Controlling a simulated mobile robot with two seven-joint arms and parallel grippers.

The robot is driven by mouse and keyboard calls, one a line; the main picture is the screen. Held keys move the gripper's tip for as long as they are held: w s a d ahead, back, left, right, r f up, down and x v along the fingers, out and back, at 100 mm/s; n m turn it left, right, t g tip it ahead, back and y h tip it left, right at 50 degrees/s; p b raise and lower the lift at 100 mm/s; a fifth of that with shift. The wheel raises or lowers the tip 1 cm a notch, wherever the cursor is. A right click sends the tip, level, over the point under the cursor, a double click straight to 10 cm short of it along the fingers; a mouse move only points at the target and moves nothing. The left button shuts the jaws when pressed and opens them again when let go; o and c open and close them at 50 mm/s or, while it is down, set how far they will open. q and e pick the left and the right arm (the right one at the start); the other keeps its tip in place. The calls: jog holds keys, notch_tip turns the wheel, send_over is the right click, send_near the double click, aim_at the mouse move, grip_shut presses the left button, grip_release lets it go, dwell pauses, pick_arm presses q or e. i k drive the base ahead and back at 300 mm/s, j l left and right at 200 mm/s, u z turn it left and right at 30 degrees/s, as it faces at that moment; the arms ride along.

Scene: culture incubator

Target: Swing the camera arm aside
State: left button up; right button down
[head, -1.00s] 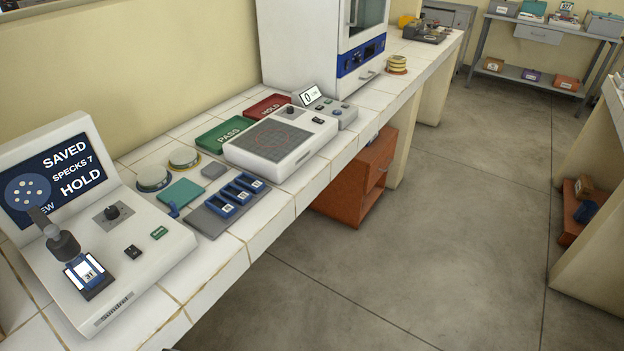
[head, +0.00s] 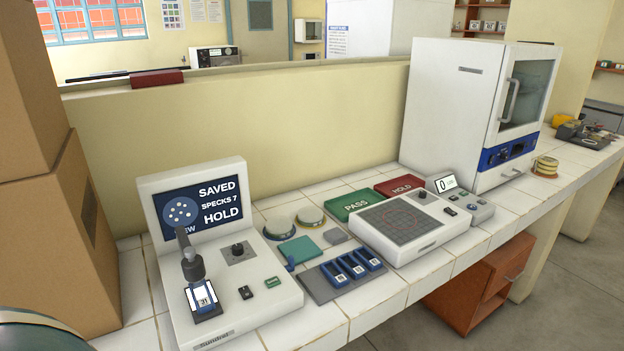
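The camera arm (head: 182,243) is a dark grey bar rising from a white imaging unit (head: 268,300) at the left of the bench. Its dark camera head (head: 193,266) hangs over a blue-framed slide (head: 202,297) marked 31, seated on a dark pad; whether the two touch cannot be told. The unit's screen (head: 203,209) reads SAVED, SPECKS 7, HOLD. Neither gripper shows in the head view.
A grey rack (head: 318,286) with several blue frames sits right of the unit. Beyond are green PASS (head: 350,208) and red HOLD (head: 392,187) trays, a white gridded plate device (head: 446,227) and an incubator (head: 455,110). Cardboard boxes (head: 60,255) stand at left.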

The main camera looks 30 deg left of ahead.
aim_at(192, 264)
jog(key=u, duration=1.7)
jog(key=l+u, duration=0.2)
jog(key=l, duration=0.3)
